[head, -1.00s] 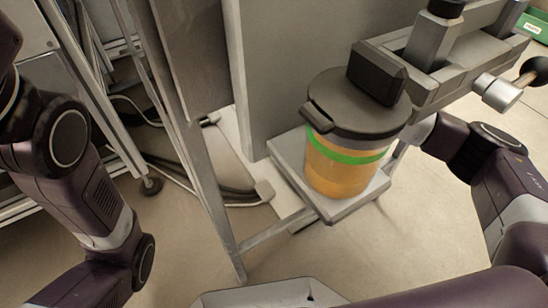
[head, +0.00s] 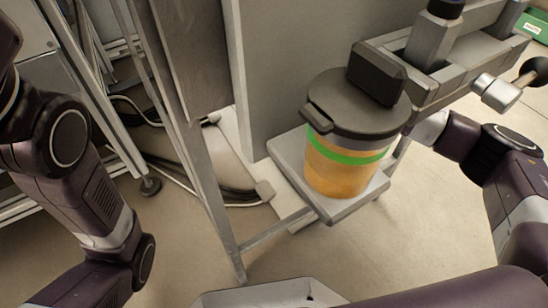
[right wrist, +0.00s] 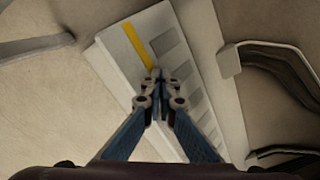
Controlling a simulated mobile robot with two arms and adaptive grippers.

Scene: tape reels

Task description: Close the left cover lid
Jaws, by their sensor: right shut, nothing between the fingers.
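A dark grey round lid (head: 352,100) with a protruding tab sits flat on a container (head: 340,172) with orange contents and a green band. I cannot tell whether this is the left cover lid. The container stands on a grey platform (head: 288,158). In the right wrist view my right gripper (right wrist: 160,82) is shut and empty, over a pale panel (right wrist: 120,65) with a yellow stripe and a row of grey rectangles. In the head view my right gripper is hidden behind the machine and container. My left arm is at the left; its gripper is out of frame.
A tall grey cabinet (head: 290,60) stands behind the container. A metal bracket with a black-knobbed lever (head: 505,90) juts out at upper right. A metal post (head: 212,190) and cables (head: 235,192) are left of the platform. Floor in front is open.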

